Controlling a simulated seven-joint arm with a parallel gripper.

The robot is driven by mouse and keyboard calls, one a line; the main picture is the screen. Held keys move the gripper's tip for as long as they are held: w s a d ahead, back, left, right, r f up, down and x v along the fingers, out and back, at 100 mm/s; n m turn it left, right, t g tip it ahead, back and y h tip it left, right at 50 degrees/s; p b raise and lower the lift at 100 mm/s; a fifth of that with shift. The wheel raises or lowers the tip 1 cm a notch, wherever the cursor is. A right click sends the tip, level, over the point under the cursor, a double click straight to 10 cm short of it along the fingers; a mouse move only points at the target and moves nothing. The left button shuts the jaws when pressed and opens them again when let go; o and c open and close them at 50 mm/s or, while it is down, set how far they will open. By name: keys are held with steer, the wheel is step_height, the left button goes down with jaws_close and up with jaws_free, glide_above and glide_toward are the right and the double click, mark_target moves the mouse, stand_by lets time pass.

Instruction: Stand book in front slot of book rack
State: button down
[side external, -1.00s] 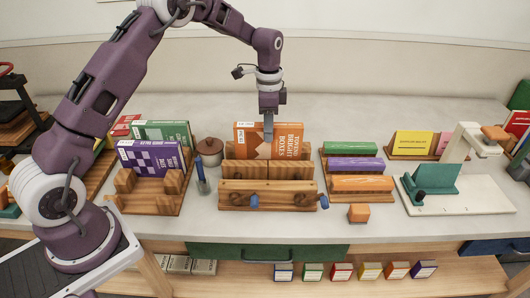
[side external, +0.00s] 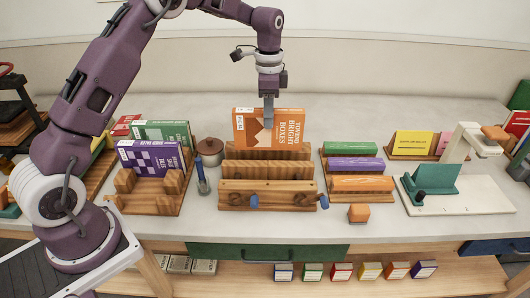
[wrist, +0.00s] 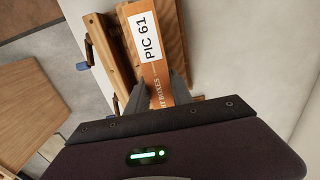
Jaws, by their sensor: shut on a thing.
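My gripper (side external: 268,112) points down and is shut on an orange book (side external: 287,127), upright with its cover facing the camera. In the wrist view the fingers (wrist: 159,92) grip the book's two sides, and the "PIC 61" label shows on its spine (wrist: 149,42). The book is above the back of a wooden press (side external: 236,202) with blue-ended handles; its lower edge is near the press's back board, and whether it is fully clear I cannot tell. The wooden book rack (side external: 140,206) stands to the left. Its front slot is empty; a purple book (side external: 150,159) stands behind it, with a green book (side external: 168,130) farther back.
A lidded brown pot (side external: 210,150) and a blue upright tool (side external: 202,178) stand between rack and press.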

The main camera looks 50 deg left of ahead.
step_height(320, 180, up, 9)
steer(key=shift+f, duration=0.1)
steer(key=s+a+r, duration=0.1)
steer(key=s+a, duration=0.7)
steer(key=s, duration=0.3)
steer(key=s+a+r, duration=0.1)
steer(key=s+a, duration=0.8)
steer(key=s, duration=0.2)
steer(key=s+d+f, duration=0.2)
steer(key=s, duration=0.9)
step_height(320, 180, down, 10)
steer(key=shift+s+a+r, duration=0.15)
steer(key=shift+s+r, duration=0.05)
steer(key=shift+s, duration=0.1)
steer(key=shift+f, duration=0.1)
steer(key=shift+f, duration=0.4)
